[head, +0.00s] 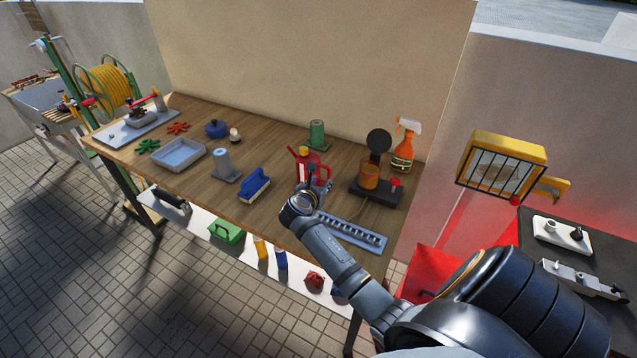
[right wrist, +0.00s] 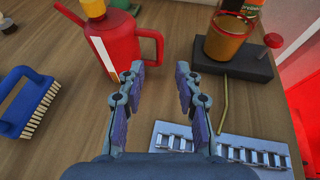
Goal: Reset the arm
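My right arm reaches from the lower right over the front of the wooden table (head: 262,208) in the head view. My right gripper (head: 299,204) is at the table's front edge side, in front of the red can (head: 313,187). In the right wrist view the gripper (right wrist: 158,72) has its two fingers apart with nothing between them but bare wood behind. The red can (right wrist: 112,42) stands just beyond the left finger; I cannot tell whether they touch. My left gripper is not in view.
A blue brush (head: 254,184) lies left of the gripper, and a grey slotted rack (head: 350,232) lies right of it. An amber cup (head: 370,174) on a dark base and an orange spray bottle (head: 403,146) stand at the right. A work lamp (head: 503,163) stands off the table.

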